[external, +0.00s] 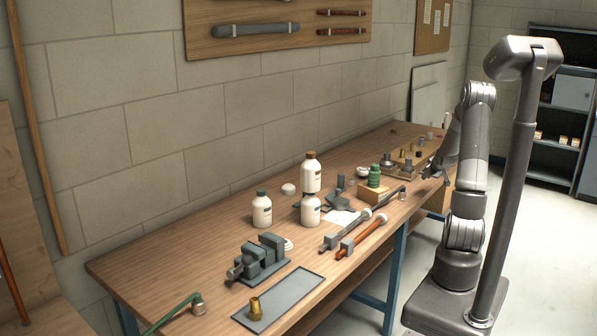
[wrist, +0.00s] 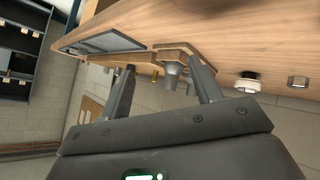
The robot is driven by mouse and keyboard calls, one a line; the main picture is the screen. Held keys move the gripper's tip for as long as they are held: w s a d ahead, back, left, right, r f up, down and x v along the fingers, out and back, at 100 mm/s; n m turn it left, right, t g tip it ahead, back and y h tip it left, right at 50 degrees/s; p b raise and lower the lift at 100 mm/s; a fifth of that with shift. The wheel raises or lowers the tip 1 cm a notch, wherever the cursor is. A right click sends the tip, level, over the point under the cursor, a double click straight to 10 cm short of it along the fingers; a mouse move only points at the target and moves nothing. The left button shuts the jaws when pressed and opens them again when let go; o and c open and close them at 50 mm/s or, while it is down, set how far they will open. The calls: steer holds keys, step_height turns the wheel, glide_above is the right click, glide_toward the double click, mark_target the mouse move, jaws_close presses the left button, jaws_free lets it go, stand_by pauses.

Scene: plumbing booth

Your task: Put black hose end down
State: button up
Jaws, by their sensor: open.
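My gripper (external: 432,170) is at the far right part of the workbench, beside a group of small fittings. In the wrist view my gripper (wrist: 165,90) has its two dark fingers spread wide, with nothing held between them. That view is turned over, with the bench top above. A grey flared fitting (wrist: 175,66) on a wooden block shows beyond the gap between the fingers. I cannot tell whether this is the black hose.
A red-handled tool (external: 366,233) lies beside the dark piece. White bottles (external: 262,211), a vise (external: 257,262) and a grey tray (external: 278,298) with a brass fitting stand nearer the left. In the wrist view, a white-and-black round part (wrist: 247,82) and a metal cylinder (wrist: 298,81) sit to the right.

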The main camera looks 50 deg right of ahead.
mark_target(404, 187)
steer(key=w+a+r+g+y, duration=0.1)
steer(key=w+a+r+y, duration=0.15)
steer(key=a, duration=0.55)
steer(key=w+a+r+g+y, duration=0.1)
steer(key=a+r+y, duration=0.1)
steer(key=a+y, duration=0.35)
steer(key=shift+m+h, duration=0.3)
steer(key=shift+h, duration=0.6)
steer(key=f, duration=0.1)
steer(key=w+a+f, duration=0.1)
steer(key=f, duration=0.1)
steer(key=w+f, duration=0.1)
steer(key=f, duration=0.1)
steer(key=shift+a+f, duration=0.1)
steer(key=shift+a, duration=0.05)
steer(key=shift+x, duration=2.7)
steer(key=shift+s+a, duration=0.1)
steer(key=shift+a, duration=0.05)
steer(key=shift+c, duration=0.5)
steer(key=c, duration=1.1)
